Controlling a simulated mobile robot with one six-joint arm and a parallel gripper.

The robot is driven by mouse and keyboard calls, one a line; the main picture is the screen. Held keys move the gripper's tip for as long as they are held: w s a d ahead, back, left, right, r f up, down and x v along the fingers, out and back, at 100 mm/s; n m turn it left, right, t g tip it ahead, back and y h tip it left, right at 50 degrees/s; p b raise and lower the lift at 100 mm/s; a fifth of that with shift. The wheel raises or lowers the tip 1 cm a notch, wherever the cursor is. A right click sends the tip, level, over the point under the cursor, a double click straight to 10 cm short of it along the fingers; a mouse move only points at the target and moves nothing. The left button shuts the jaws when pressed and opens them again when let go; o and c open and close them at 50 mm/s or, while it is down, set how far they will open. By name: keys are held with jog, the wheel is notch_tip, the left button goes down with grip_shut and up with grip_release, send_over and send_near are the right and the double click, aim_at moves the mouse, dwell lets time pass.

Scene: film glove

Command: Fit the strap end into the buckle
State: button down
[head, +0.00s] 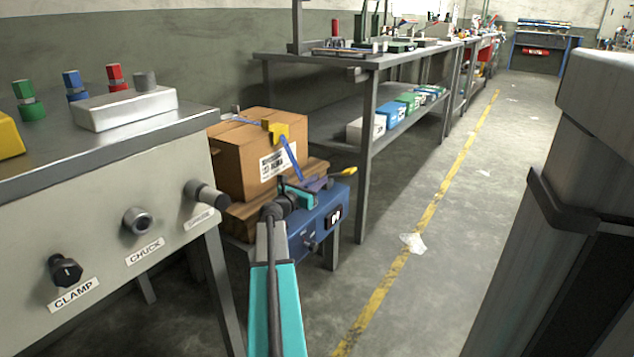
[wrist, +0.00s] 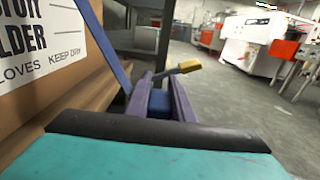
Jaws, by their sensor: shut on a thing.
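A cardboard box (head: 250,160) has a yellow buckle (head: 279,130) at its top front edge. A blue strap (head: 289,157) runs down from near the buckle to my gripper (head: 312,186). In the wrist view the strap (wrist: 103,42) slants down past the box to the purple fingers (wrist: 160,92). My gripper is shut on the strap, with blue showing between its fingers. A yellow strap end (head: 347,172) sticks out to the right beyond the fingers; it also shows in the wrist view (wrist: 189,66). The buckle is below the end's height nowhere; it sits higher and left, apart from it.
A control console (head: 110,235) with knobs stands at the left. A grey workbench (head: 340,60) stands behind. The floor aisle (head: 440,190) is clear apart from some litter.

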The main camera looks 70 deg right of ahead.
jog(key=shift+f, duration=0.35)
jog(key=c, duration=1.5)
grip_release()
jog(key=shift+o, duration=0.2)
jog(key=p+v, duration=0.3)
jog(key=v, duration=0.9)
jog(key=shift+a+r+p, duration=0.1)
jog(key=shift+p, duration=0.3)
jog(key=shift+v, duration=0.85)
jog(key=shift+s, duration=0.1)
